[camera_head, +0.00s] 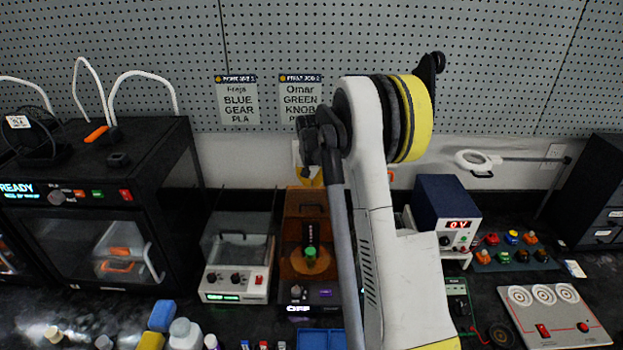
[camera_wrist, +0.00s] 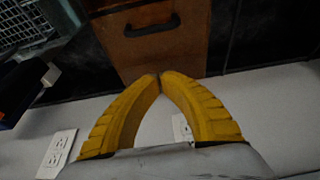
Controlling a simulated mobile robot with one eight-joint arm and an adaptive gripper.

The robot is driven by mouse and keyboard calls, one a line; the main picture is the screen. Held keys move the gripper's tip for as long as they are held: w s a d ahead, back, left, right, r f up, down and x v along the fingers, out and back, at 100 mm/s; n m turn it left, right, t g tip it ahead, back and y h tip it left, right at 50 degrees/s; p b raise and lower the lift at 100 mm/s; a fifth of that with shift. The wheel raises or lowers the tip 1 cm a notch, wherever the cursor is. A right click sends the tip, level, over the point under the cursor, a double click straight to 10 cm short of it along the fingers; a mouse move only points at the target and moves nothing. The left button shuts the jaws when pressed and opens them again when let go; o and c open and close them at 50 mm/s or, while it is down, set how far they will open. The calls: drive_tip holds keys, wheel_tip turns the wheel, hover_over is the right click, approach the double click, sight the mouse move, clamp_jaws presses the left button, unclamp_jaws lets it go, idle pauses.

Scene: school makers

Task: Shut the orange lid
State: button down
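The orange lid (camera_head: 296,202) is a see-through panel with a dark handle near its top edge. It stands raised at the back of a small machine with an orange round bed, a green knob-shaped part (camera_head: 310,254) and an "OFF" display. In the wrist view the lid (camera_wrist: 120,50) shows as a brown-orange panel with a black handle. My gripper (camera_wrist: 158,76) has yellow fingers whose tips meet, with nothing between them. The tips are at the lid's handle-side edge; I cannot tell whether they touch. In the head view my arm hides much of the gripper.
A white machine with a clear lid (camera_head: 238,250) stands to the left, and a black printer (camera_head: 110,210) beyond it. A blue power supply (camera_head: 445,205) is to the right. The pegboard wall (camera_head: 480,80) is close behind. Bottles, blocks and a blue tray (camera_head: 320,340) lie in front.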

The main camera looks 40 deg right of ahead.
sight(311, 208)
drive_tip(key=x, duration=0.3)
drive_tip(key=shift+s+a+f+b, duration=0.1)
drive_tip(key=shift+s+f+b, duration=0.1)
drive_tip(key=shift+b, duration=0.15)
drive_tip(key=shift+s+a, duration=0.8)
drive_tip(key=shift+s, duration=0.15)
drive_tip(key=shift+s+a+f+b, duration=0.15)
drive_tip(key=shift+s+a+b, duration=0.15)
drive_tip(key=shift+s, duration=0.1)
drive_tip(key=s+a, duration=1)
drive_tip(key=s, duration=0.4)
drive_tip(key=shift+a+b, duration=0.3)
drive_tip(key=shift+b, duration=0.1)
drive_tip(key=v, duration=1.2)
